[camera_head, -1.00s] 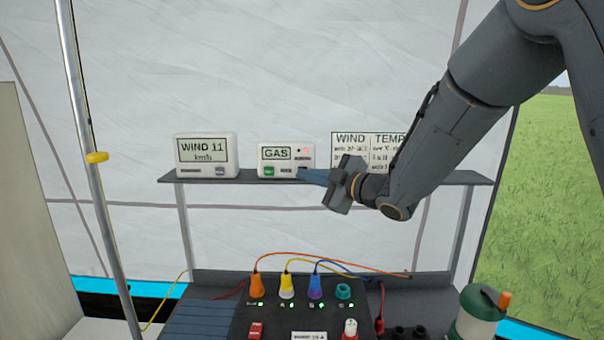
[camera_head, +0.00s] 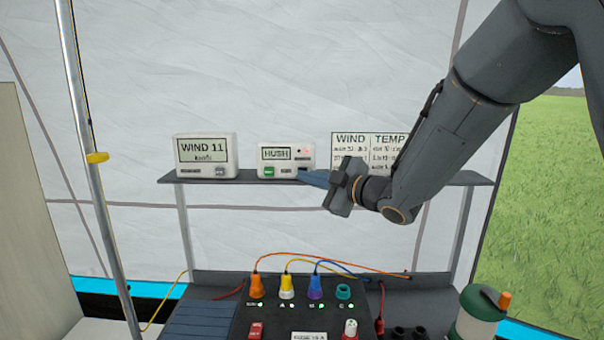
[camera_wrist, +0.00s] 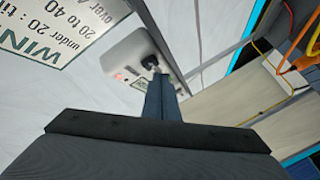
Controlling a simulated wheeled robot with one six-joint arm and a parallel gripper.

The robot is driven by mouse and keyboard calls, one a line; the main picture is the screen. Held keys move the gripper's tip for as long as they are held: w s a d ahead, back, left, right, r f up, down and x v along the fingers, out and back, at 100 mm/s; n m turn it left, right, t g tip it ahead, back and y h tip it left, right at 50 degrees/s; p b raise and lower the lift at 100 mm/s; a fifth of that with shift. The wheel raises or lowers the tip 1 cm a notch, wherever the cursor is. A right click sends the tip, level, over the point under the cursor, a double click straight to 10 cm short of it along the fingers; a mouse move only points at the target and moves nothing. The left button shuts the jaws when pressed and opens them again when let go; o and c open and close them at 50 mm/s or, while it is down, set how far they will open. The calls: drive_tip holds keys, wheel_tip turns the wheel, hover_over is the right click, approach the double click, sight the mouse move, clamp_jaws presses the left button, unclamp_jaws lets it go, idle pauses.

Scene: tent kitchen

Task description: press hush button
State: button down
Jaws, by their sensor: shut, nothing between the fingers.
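The white gas alarm (camera_head: 286,159) stands on the shelf in the head view, and its small screen reads HUSH. It has a green button at its lower left, a reddish light at its upper right and a dark button at its lower right. My gripper (camera_head: 303,176) is shut and empty, with its blue fingertips at the alarm's lower right corner. In the wrist view the alarm (camera_wrist: 128,58) is beyond the fingertips (camera_wrist: 161,77), which lie close to a dark button. I cannot tell whether they touch it.
A wind display (camera_head: 206,155) stands left of the alarm on the dark shelf (camera_head: 245,180). A wind and temperature chart (camera_head: 350,146) is behind my gripper. Below is a panel (camera_head: 300,310) with coloured plugs and cables. A metal pole (camera_head: 90,130) stands at the left.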

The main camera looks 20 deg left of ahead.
drive_tip(key=shift+s, duration=0.1)
drive_tip(key=shift+s+d, duration=0.2)
drive_tip(key=shift+s, duration=0.6)
drive_tip(key=shift+s+d, duration=0.2)
drive_tip(key=shift+s, duration=0.65)
drive_tip(key=shift+s+d, duration=0.2)
drive_tip(key=shift+s, duration=0.6)
drive_tip(key=d+f+m+h, duration=0.6)
drive_tip(key=d+f, duration=0.1)
drive_tip(key=d, duration=0.6)
drive_tip(key=d+f+m+h, duration=0.6)
drive_tip(key=d+f+m, duration=0.1)
drive_tip(key=d, duration=0.5)
drive_tip(key=s+d+f+m+g+h, duration=0.1)
drive_tip(key=s+d+f+m+g, duration=0.1)
drive_tip(key=s, duration=0.5)
drive_tip(key=s+d+f+m+g+h, duration=0.1)
drive_tip(key=s+d+f+m+g, duration=0.2)
drive_tip(key=s+d, duration=0.2)
drive_tip(key=s+d+f+m+g, duration=0.2)
drive_tip(key=s+d+f+m, duration=0.1)
drive_tip(key=s, duration=0.8)
drive_tip(key=shift+s+d+m+g+h, duration=0.15)
drive_tip(key=shift+d+m+g+h, duration=0.15)
drive_tip(key=shift+d+g+h, duration=0.15)
drive_tip(key=shift+d, duration=0.15)
